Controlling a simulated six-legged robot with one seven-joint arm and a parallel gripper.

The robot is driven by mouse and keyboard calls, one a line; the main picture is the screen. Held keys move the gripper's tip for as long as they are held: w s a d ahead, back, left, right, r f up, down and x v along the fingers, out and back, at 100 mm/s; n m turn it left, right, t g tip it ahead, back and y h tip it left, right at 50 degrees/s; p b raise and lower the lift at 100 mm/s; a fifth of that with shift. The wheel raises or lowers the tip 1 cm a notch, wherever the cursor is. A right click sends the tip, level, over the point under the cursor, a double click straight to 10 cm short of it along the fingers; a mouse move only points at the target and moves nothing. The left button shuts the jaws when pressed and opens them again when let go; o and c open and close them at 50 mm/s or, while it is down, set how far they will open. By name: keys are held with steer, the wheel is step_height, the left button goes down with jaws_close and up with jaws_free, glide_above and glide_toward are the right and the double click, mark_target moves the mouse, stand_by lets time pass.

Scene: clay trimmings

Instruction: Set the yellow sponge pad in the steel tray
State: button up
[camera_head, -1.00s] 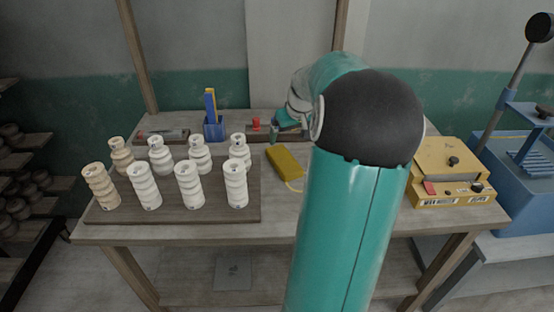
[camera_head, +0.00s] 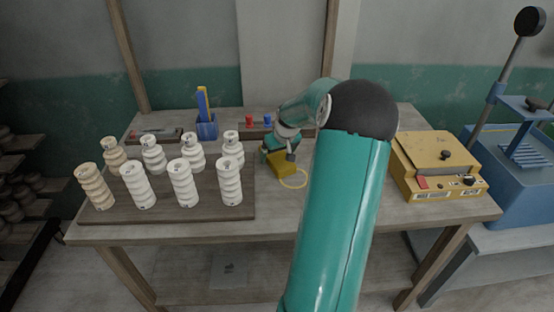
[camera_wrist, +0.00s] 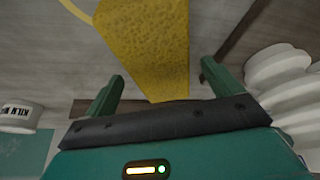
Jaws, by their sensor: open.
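The yellow sponge pad (camera_head: 283,167) lies on the wooden table right of the dark board. My gripper (camera_head: 279,147) is just above its far part and hides some of it. In the wrist view the pad (camera_wrist: 150,40) reaches down between the two open green fingers of my gripper (camera_wrist: 161,75). Gaps show on both sides, and nothing is held. A shallow dark grey tray (camera_head: 157,136) with small items stands at the back left; I cannot tell whether it is the steel tray. No other tray is clear, and my arm hides part of the table.
Several ribbed white and cream stacks (camera_head: 182,183) stand on the dark board (camera_head: 240,212) at left. A blue holder (camera_head: 207,128) and a rack with red and blue pieces (camera_head: 258,132) are behind. A yellow cord loop (camera_head: 293,180) lies near the pad; a yellow box (camera_head: 440,165) stands right.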

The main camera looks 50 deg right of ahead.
steer(key=shift+w+f, duration=0.15)
steer(key=shift+f, duration=0.1)
steer(key=c, duration=1.2)
steer(key=shift+r, duration=0.15)
